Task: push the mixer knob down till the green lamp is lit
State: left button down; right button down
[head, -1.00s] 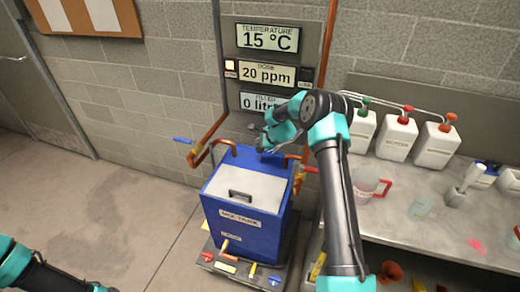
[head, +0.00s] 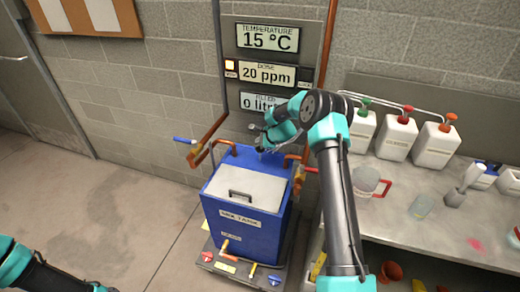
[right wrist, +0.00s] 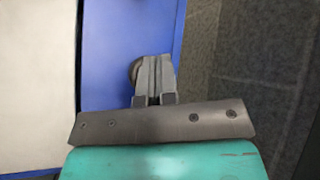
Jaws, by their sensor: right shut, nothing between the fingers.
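My right gripper (head: 264,143) is shut and empty in front of the wall panel, above the back of the blue tank. In the right wrist view its closed fingers (right wrist: 154,78) point over the blue surface. A dark round knob-like part (right wrist: 134,70) shows just left of the fingertips, partly hidden by them; I cannot tell if they touch. In the head view a small dark knob (head: 253,126) shows beside the gripper. The left panel lamp (head: 230,65) glows pale yellow; the right one (head: 305,75) is dark. No lit green lamp shows. My left gripper is out of frame.
The blue tank (head: 240,232) with a pale lid stands on a low base with coloured handles. Copper pipes (head: 210,135) flank it. On the right, a counter (head: 400,220) holds white jugs (head: 397,137) and cups. Floor at left is clear.

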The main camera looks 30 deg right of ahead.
aim_at(262, 151)
jog(key=shift+f, duration=0.1)
dwell(0.3)
jog(key=shift+f, duration=0.3)
jog(key=shift+f, duration=2.6)
dwell(3.3)
jog(key=shift+r, duration=3)
